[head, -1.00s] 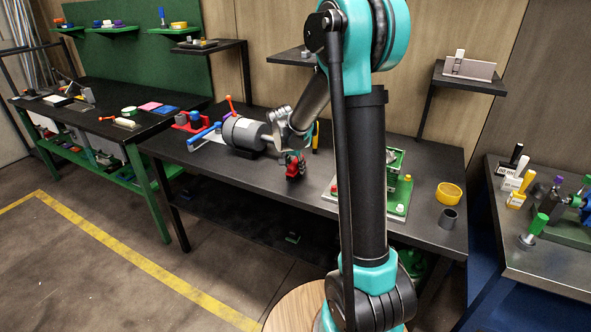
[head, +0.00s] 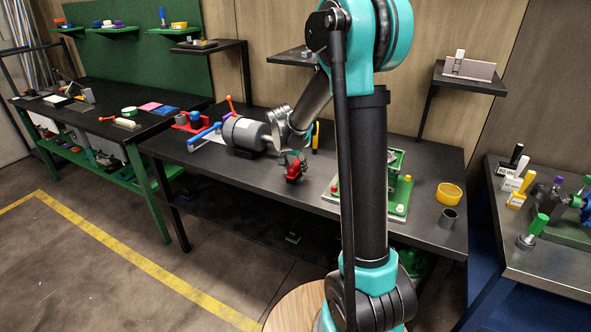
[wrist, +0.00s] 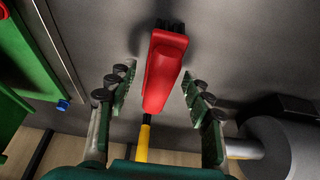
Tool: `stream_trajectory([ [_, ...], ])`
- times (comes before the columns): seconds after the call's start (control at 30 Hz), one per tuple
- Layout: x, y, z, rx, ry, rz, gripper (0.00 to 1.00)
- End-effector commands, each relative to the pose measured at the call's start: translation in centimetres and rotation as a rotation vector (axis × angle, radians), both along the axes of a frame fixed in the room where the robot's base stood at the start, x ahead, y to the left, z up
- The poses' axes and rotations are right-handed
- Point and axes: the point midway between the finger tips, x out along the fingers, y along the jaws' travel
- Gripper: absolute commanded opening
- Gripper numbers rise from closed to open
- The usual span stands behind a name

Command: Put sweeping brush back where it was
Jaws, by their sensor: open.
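The sweeping brush has a red body (wrist: 163,70) with dark bristles at its far end and a yellow handle (wrist: 143,143) in the wrist view. In the head view its red part (head: 297,170) shows on the middle table, partly hidden by my gripper (head: 291,161). In the wrist view my gripper (wrist: 157,80) is open, with one finger on each side of the red body. Gaps show between the fingers and the brush. The handle's near end is hidden behind the gripper's base.
A grey motor-like cylinder (head: 246,135) lies left of my gripper. A green fixture (head: 397,195) stands to the right, then a yellow ring (head: 450,193) and a grey cup (head: 448,219). The table's front middle is clear.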

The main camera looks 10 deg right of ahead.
Motion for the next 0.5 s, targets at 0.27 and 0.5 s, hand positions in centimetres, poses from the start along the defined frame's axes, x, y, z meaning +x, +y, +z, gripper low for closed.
stream_trajectory([
  [0.27, -1.7, 1.2, 4.9, 0.0, 0.0, 0.001, 0.51],
  [0.5, -2.9, 2.0, 8.4, -0.001, 0.001, 0.0, 0.51],
])
